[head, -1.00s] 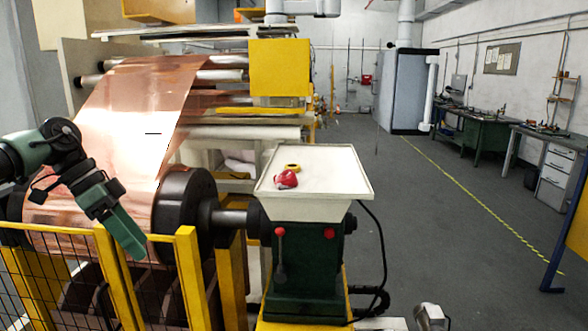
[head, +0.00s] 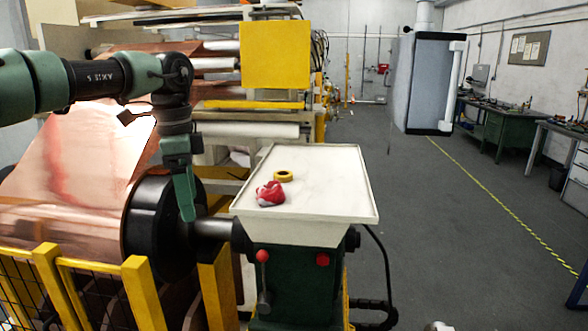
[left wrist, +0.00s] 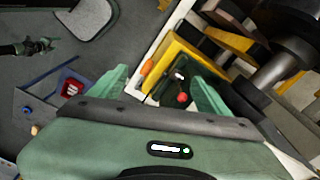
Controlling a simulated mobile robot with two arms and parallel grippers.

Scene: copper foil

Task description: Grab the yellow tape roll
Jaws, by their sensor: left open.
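The yellow tape roll (head: 283,176) lies flat on the pale tray top (head: 335,200) of the green machine stand, in the head view. A crumpled red and white item (head: 269,193) lies just in front of it, close to the roll. My left gripper (head: 186,205) points down to the left of the tray, apart from the roll and in front of the dark roller end. In the left wrist view the fingers of my left gripper (left wrist: 158,75) are spread, with nothing held between them. I cannot make out the tape roll in that view. My right gripper does not show.
The large copper foil roll (head: 60,225) and its black end disc (head: 150,230) stand left of the tray. A yellow guard fence (head: 140,290) is in front. The tray has a raised rim and its right half is bare. Open floor (head: 440,240) lies to the right.

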